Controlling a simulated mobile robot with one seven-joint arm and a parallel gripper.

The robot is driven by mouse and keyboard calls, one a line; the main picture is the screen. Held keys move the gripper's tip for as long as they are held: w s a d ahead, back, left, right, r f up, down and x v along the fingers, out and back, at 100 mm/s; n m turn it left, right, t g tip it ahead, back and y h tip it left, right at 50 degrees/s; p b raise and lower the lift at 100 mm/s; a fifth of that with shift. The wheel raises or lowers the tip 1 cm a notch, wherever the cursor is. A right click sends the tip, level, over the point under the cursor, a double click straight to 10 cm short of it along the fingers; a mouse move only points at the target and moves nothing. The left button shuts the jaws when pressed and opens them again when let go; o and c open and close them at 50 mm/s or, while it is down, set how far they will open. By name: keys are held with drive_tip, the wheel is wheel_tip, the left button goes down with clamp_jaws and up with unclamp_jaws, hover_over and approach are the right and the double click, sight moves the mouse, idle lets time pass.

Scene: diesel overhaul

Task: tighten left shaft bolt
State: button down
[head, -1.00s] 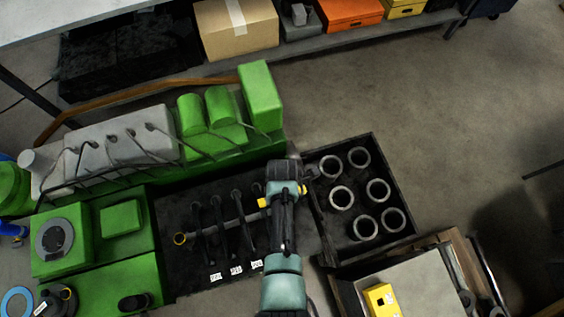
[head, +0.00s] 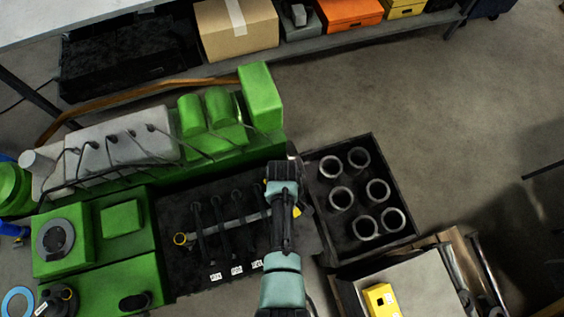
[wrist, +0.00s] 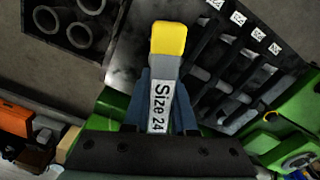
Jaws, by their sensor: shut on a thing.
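My gripper (wrist: 160,98) is shut on a grey tool with a yellow end (wrist: 168,40), marked "Size 24", in the wrist view. In the head view my arm hides most of the gripper and tool; a yellow bit (head: 297,211) shows beside the arm. The ring also shows in the wrist view (wrist: 270,116). I cannot make out the left shaft bolt.
A black tray (head: 322,256) with several grey rings stands right of the bay. The green engine block (head: 90,280) lies left, with grey piping-topped housing (head: 85,145) behind. A yellow box (head: 380,300) sits at lower right. Open floor lies at the upper right.

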drive_tip(key=m, duration=1)
drive_tip(key=shift+m, duration=0.3)
drive_tip(key=m, duration=0.9)
drive_tip(key=shift+f, duration=0.1)
